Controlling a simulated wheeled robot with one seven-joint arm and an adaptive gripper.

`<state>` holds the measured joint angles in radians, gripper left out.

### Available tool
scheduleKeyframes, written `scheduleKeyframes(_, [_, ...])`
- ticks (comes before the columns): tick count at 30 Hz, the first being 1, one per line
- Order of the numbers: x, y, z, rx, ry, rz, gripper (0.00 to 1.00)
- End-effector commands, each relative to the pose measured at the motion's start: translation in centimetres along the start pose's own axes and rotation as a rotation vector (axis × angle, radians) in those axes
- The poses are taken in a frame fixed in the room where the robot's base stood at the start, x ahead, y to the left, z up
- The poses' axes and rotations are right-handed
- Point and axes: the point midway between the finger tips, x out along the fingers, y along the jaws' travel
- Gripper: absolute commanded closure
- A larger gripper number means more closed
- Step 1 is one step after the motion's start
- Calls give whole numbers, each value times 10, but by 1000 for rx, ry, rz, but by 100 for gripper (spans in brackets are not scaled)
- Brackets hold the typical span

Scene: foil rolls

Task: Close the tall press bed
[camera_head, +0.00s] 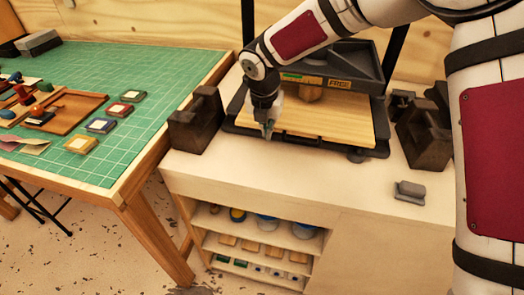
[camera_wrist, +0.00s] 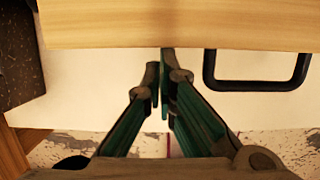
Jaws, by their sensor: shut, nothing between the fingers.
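A dark press (camera_head: 350,65) with a yellow "FREE" label stands on the pale cabinet. Its pale wooden bed (camera_head: 335,118) sticks out toward the front, in a dark frame. In the wrist view the bed's front edge (camera_wrist: 100,30) crosses the top, and a black loop handle (camera_wrist: 257,87) juts out from it at the right. My gripper (camera_head: 268,130) is at the bed's front left corner in the head view. In the wrist view my gripper (camera_wrist: 160,78) is shut and empty, with its tips close to the front edge, left of the handle. I cannot tell if they touch it.
Dark blocky stands flank the press at left (camera_head: 197,120) and right (camera_head: 424,130). A small grey block (camera_head: 410,192) lies on the cabinet top (camera_head: 300,180) at front right. A green-matted table (camera_head: 110,60) with small items stands to the left. The cabinet top's front strip is mostly clear.

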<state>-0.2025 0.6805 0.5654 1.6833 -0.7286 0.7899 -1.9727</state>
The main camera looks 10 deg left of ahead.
Motion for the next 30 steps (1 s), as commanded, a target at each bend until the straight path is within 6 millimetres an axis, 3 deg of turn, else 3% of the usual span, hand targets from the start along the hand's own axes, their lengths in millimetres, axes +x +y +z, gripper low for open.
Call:
scheduleKeyframes(1, [8,0,14,3,-2,2,100])
scheduleKeyframes(6, [15,0,44,2,-1,1,100])
scheduleKeyframes(12, [18,1,66,1,0,1,100])
scheduleKeyframes(30, [18,0,77,1,-5,1,100])
